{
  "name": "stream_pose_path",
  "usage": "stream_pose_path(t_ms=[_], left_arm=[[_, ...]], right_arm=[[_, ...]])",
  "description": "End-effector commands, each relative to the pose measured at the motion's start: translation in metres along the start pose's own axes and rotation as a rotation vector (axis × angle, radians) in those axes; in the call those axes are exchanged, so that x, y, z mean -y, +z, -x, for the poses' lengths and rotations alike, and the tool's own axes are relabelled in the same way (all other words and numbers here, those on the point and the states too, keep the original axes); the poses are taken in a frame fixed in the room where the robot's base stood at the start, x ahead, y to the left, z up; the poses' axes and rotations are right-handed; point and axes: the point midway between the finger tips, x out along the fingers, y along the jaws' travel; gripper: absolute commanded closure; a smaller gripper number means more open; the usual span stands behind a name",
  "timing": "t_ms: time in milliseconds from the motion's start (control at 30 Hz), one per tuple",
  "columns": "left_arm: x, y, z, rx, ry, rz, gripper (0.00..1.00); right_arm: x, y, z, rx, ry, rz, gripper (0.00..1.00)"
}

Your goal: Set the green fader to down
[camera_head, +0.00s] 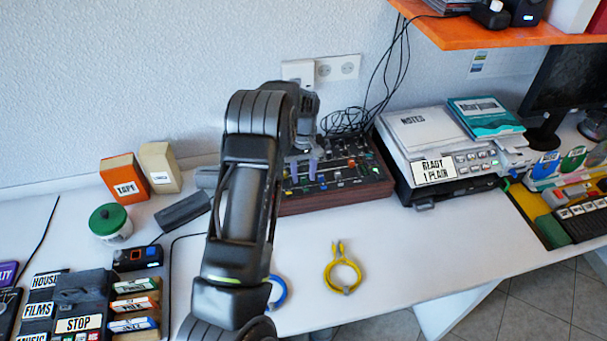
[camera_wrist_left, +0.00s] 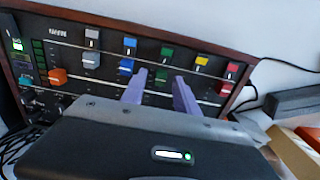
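The mixer (camera_head: 335,203) is a dark panel with wooden sides on the table by the wall. In the left wrist view its green fader cap (camera_wrist_left: 162,77) stands in a row with grey, blue and red caps, near a green marker (camera_wrist_left: 167,52). My left gripper (camera_head: 304,166) reaches down over the mixer. In the left wrist view its two purple fingers (camera_wrist_left: 161,82) are apart, one on each side of the green cap, with gaps visible. I cannot tell how deep the tips reach. The fader slot's lower part is hidden by the gripper body. My right gripper is not in view.
A blue fader cap (camera_wrist_left: 126,66) is close beside one finger, and a red cap (camera_wrist_left: 222,88) lies farther right. A printer (camera_head: 440,150) stands right of the mixer.

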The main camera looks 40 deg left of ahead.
Motion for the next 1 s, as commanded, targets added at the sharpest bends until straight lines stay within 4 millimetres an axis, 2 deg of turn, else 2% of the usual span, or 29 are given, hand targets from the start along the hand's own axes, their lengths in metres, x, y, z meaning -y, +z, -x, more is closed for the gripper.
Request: stream_pose_path(t_ms=[500,833,1000], left_arm=[[0.0,-0.001,0.069,-0.002,0.001,0.0,0.64],[0.0,0.0,0.075,0.0,0.0,0.0,0.64],[0.004,-0.004,0.068,-0.008,0.013,0.012,0.78]], right_arm=[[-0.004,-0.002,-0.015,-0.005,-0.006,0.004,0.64],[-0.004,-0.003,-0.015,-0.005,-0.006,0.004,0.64],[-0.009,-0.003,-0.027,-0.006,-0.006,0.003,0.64]])
